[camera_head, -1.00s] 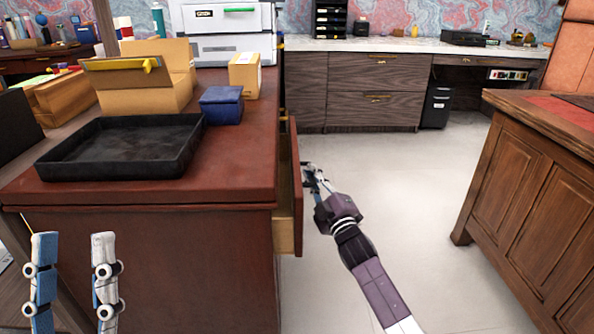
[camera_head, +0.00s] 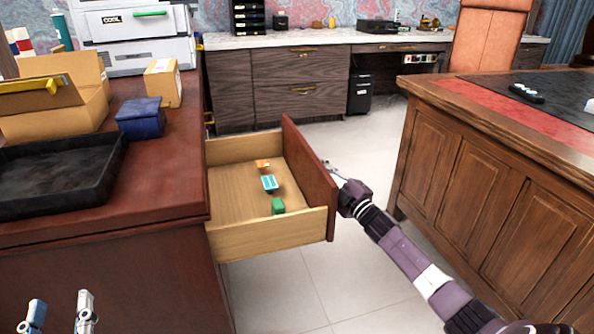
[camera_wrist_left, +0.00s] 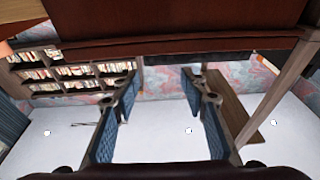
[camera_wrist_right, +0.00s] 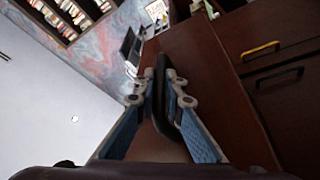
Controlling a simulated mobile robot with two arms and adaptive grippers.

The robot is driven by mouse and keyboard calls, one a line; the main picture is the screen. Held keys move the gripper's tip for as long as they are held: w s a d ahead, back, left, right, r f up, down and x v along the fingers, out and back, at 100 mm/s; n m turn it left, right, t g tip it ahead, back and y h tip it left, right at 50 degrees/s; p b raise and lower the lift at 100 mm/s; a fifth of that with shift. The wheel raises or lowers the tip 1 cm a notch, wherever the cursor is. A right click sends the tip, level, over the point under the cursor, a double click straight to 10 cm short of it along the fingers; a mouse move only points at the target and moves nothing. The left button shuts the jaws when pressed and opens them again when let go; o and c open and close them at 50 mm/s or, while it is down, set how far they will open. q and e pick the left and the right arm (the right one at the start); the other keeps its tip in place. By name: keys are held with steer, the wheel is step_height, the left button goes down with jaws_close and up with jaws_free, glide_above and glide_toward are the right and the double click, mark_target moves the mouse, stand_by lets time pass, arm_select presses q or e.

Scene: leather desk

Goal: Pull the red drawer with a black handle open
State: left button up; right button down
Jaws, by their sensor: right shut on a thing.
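The red drawer (camera_head: 312,180) stands out from the right side of the red-brown desk (camera_head: 165,165), well open, with a pale wood inside. My right gripper (camera_head: 332,170) is at the outer face of the drawer front. In the right wrist view its fingers (camera_wrist_right: 163,92) are shut on the black handle (camera_wrist_right: 168,110). My left gripper (camera_head: 60,318) is at the bottom left of the head view, in front of the desk. In the left wrist view its fingers (camera_wrist_left: 165,100) are apart and empty.
A black tray (camera_head: 105,165), a blue box (camera_head: 140,118) and cardboard boxes (camera_head: 163,82) sit on the desk. A wooden desk (camera_head: 480,175) with panels stands on the right. Pale floor (camera_head: 360,285) lies between the two desks.

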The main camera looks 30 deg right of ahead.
arm_select(q)
steer(key=shift+s+d+r+t+h, duration=0.1)
steer(key=shift+s+r+t+h, duration=0.15)
steer(key=shift+r, duration=0.45)
steer(key=shift+s+r+t+h, duration=0.15)
steer(key=shift+r+t, duration=0.2)
steer(key=shift+r, duration=0.3)
arm_select(e)
steer(key=shift+s+d+f, duration=0.1)
steer(key=shift+s+d, duration=0.1)
steer(key=shift+d, duration=0.5)
steer(key=shift+s+d+r, duration=0.1)
steer(key=shift+s+d, duration=0.1)
steer(key=shift+d, duration=0.5)
steer(key=shift+s+d+f, duration=0.1)
steer(key=shift+s+d, duration=0.1)
steer(key=shift+d, duration=0.5)
steer(key=c, duration=2)
jaws_free()
steer(key=shift+s, duration=0.15)
steer(key=v, duration=1.1)
steer(key=shift+s, duration=0.4)
steer(key=shift+f, duration=0.1)
